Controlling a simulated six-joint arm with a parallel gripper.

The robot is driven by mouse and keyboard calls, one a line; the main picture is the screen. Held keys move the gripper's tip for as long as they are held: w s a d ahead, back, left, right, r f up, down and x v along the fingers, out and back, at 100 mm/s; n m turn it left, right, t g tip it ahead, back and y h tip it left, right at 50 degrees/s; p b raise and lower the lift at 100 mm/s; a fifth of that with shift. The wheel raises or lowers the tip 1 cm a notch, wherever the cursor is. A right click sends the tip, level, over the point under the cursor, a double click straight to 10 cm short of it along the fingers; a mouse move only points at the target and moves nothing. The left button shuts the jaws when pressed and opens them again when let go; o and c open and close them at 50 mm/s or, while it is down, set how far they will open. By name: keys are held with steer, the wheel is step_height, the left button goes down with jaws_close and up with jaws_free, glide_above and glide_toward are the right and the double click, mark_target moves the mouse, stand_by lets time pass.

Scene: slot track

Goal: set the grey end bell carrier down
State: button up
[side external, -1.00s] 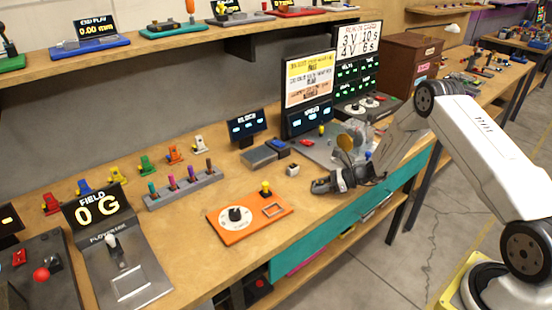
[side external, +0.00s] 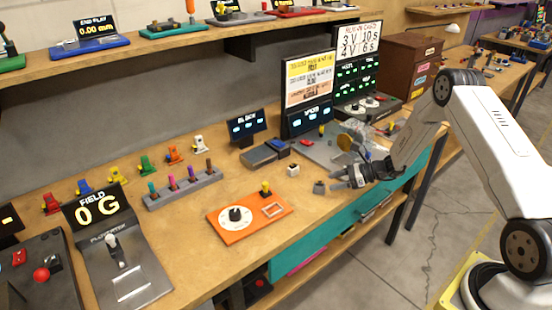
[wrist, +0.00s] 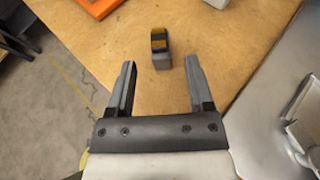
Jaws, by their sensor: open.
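The grey end bell carrier (side external: 319,187) is a small grey block standing on the wooden bench top, near the front edge. In the wrist view the carrier (wrist: 161,60) has a dark top with a yellowish patch and looks upright. My gripper (side external: 336,181) is open and empty, just to the right of the carrier in the side view. In the wrist view my gripper (wrist: 160,64) has its two fingers well apart, with the carrier centred ahead, around the level of the tips and touching neither finger.
A small white block (side external: 293,170) stands left of the carrier. An orange plate (side external: 225,229) with a dial lies further left. A grey metal plate (side external: 320,150) with fixtures is behind my gripper. The bench's front edge (side external: 300,240) is close. Bare wood surrounds the carrier.

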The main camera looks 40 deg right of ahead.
steer(key=v, duration=0.6)
steer(key=shift+s+d, duration=0.2)
steer(key=shift+s, duration=0.05)
stand_by(0.3)
steer(key=s+a+r+n+g+h, duration=0.3)
steer(key=s+a+r+n, duration=0.3)
steer(key=n, duration=0.7)
steer(key=s+a+r+n+g+h, duration=0.3)
steer(key=s+a+r+n+h, duration=0.2)
steer(key=s+a+n, duration=0.5)
steer(key=a+n+h, duration=0.1)
steer(key=a+n, duration=0.2)
steer(key=n, duration=0.1)
steer(key=shift+a+r+g, duration=0.4)
